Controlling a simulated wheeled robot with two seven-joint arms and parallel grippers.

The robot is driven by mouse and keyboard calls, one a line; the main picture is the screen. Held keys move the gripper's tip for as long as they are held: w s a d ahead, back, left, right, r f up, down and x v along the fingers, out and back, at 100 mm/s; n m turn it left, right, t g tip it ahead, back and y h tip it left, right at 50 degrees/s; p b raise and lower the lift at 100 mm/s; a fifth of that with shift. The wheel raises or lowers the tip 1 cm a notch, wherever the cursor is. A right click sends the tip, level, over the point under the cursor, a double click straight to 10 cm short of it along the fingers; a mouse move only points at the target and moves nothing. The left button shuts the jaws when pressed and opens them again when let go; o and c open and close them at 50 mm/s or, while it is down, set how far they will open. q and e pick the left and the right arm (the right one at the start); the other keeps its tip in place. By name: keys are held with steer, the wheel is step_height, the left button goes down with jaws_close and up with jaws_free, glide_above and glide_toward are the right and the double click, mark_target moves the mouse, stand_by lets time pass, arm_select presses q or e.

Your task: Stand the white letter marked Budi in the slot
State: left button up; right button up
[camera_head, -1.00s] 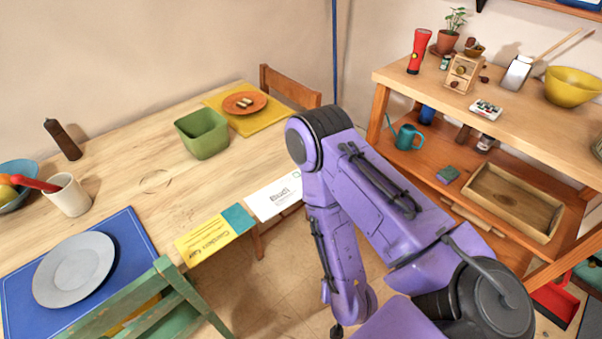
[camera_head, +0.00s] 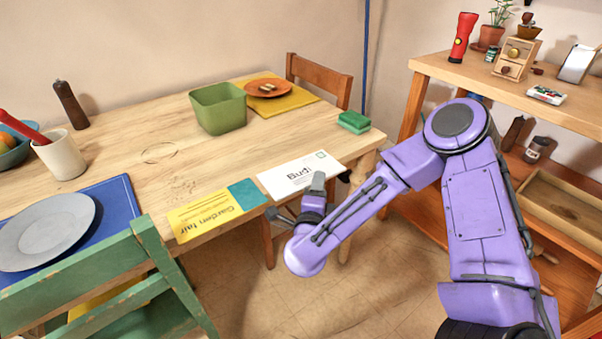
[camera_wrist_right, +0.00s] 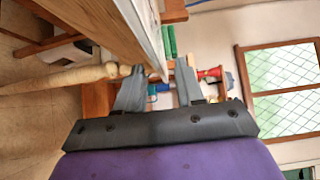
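The white letter marked Budi (camera_head: 300,174) lies flat at the table's front edge in the head view, beside the yellow Garden fair card. My right gripper (camera_head: 296,199) is at the letter's near edge, its fingers spread. In the right wrist view, the open fingers (camera_wrist_right: 160,76) have the table edge and a thin pale sheet edge (camera_wrist_right: 157,38) ahead of and between them; whether they touch it I cannot tell. My left gripper is not in view. I cannot make out a slot for certain.
The yellow and teal Garden fair card (camera_head: 215,211) lies left of the letter. A green block (camera_head: 353,122) sits at the table's right corner. A green chair (camera_head: 120,280) stands in front; a wooden shelf unit (camera_head: 450,70) stands right. The mid-table is largely clear.

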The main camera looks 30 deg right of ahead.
mark_target(324, 164)
steer(key=x, duration=0.4)
steer(key=shift+d, duration=0.1)
steer(key=shift+s, duration=0.1)
jaws_close()
steer(key=shift+r, duration=0.25)
steer(key=r, duration=0.2)
steer(key=r+p, duration=0.1)
steer(key=r, duration=0.1)
steer(key=shift+s, duration=0.4)
steer(key=s+r+p, duration=0.8)
steer(key=s+p, duration=0.5)
steer(key=p, duration=0.3)
steer(key=shift+r+p, duration=0.25)
steer(key=shift+p, duration=0.1)
